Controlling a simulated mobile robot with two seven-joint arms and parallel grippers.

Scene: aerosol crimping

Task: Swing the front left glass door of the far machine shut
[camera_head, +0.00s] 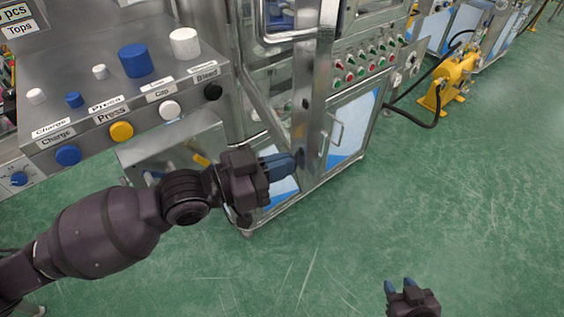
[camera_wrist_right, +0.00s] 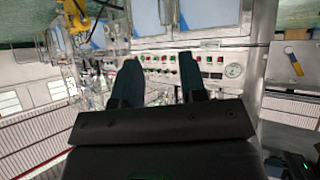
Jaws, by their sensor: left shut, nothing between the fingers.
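The far machine (camera_head: 345,100) is a steel cabinet with a row of coloured buttons. Its front left glass door (camera_head: 313,75) shows as a steel frame standing out from the machine toward me, so it looks open. My left gripper (camera_head: 292,161) is shut and empty, its blue fingers beside the lower end of the door's upright frame; I cannot tell whether they touch it. My right gripper (camera_head: 400,284) is low at the right over the floor, away from the door, with its fingers apart and nothing between them. Its fingers also show in the right wrist view (camera_wrist_right: 160,78).
A control box (camera_head: 110,85) with several large knobs and buttons stands at the left, close to my left arm. A yellow device (camera_head: 452,83) with a black hose stands right of the machine. The green floor (camera_head: 440,190) is clear at the front right.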

